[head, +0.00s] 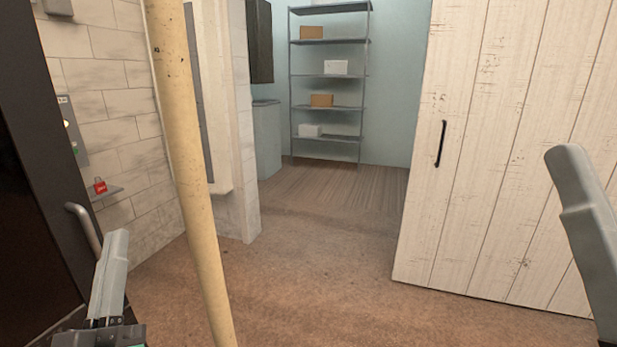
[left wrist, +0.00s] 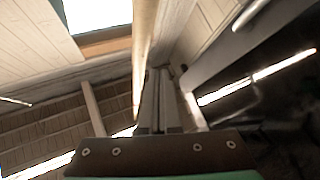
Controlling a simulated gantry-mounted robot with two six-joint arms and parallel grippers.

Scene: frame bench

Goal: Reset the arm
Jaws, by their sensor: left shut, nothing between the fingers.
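My left gripper (head: 116,240) stands at the lower left of the head view with its grey fingers pointing up. Its fingers are shut together with nothing between them. The left wrist view also shows the closed fingers (left wrist: 157,85), pointing away from the camera. The gripper is just right of a curved metal handle (head: 84,226) and left of a tall yellowish pole (head: 186,150); I cannot tell whether it touches either. A grey part of my right arm or gripper (head: 585,225) shows at the right edge. Its fingers cannot be made out.
A dark panel (head: 30,200) stands at the far left. A red item (head: 100,186) sits on a small wall ledge. A white plank door (head: 500,130) with a black handle (head: 441,144) is at right. A shelf rack (head: 330,108) with boxes stands behind. The middle floor is clear.

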